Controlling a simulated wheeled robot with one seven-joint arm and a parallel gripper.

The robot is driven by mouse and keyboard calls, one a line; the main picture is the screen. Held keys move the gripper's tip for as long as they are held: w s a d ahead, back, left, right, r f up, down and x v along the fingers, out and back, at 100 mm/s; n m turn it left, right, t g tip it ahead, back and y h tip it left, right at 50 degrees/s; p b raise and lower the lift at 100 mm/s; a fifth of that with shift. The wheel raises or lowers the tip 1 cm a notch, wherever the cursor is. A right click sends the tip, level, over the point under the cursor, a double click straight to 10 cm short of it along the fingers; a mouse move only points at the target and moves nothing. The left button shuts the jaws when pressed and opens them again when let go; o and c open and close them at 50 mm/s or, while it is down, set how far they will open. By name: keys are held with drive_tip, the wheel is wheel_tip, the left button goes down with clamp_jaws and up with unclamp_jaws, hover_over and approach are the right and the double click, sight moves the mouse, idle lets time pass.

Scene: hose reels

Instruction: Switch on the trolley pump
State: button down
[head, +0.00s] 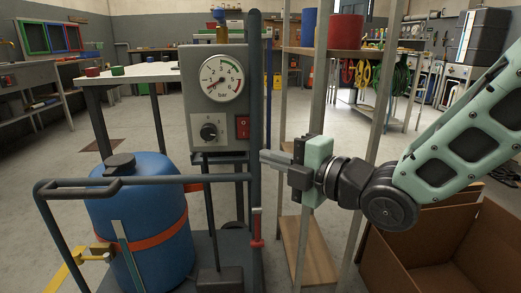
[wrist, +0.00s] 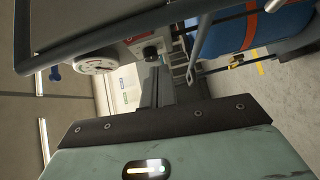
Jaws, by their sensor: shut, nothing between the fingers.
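The trolley pump's grey control panel (head: 222,135) stands upright left of centre in the head view. It carries a round gauge (head: 221,78), a black knob (head: 208,131) and a red switch (head: 242,127) at its right edge. Below is a blue tank (head: 140,215) with a red strap. My gripper (head: 265,160) is shut and empty, right of the panel and lower than the switch, its tips at the dark upright post (head: 254,60); contact is unclear. In the wrist view the shut fingers (wrist: 157,88) point towards the panel, with the gauge (wrist: 97,65) and knob (wrist: 150,52) beyond.
The trolley's dark handle rail (head: 130,182) runs in front of the tank. A shelf rack (head: 325,53) with red and blue cylinders stands close behind my gripper. An open cardboard box (head: 450,245) lies below my arm. A white-topped table (head: 140,73) stands behind the trolley.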

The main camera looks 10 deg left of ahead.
drive_tip(key=shift+f+p+v, duration=0.15)
drive_tip(key=shift+p+v, duration=0.05)
drive_tip(key=shift+v, duration=1.15)
drive_tip(key=shift+f+p+v, duration=0.15)
drive_tip(key=shift+p+v, duration=0.05)
drive_tip(key=shift+v, duration=1.15)
drive_tip(key=s+d+f+m+g+h+p, duration=0.1)
drive_tip(key=s+d+f+m+g+h, duration=0.2)
drive_tip(key=s+d+f+m+h, duration=0.55)
drive_tip(key=s+d+m+g+h, duration=0.6)
drive_tip(key=s+m, duration=0.6)
drive_tip(key=m, duration=0.1)
wheel_tip(320, 180, up, 38)
drive_tip(key=p, duration=3.8)
drive_tip(key=shift+f+p, duration=0.2)
drive_tip(key=shift+p, duration=0.1)
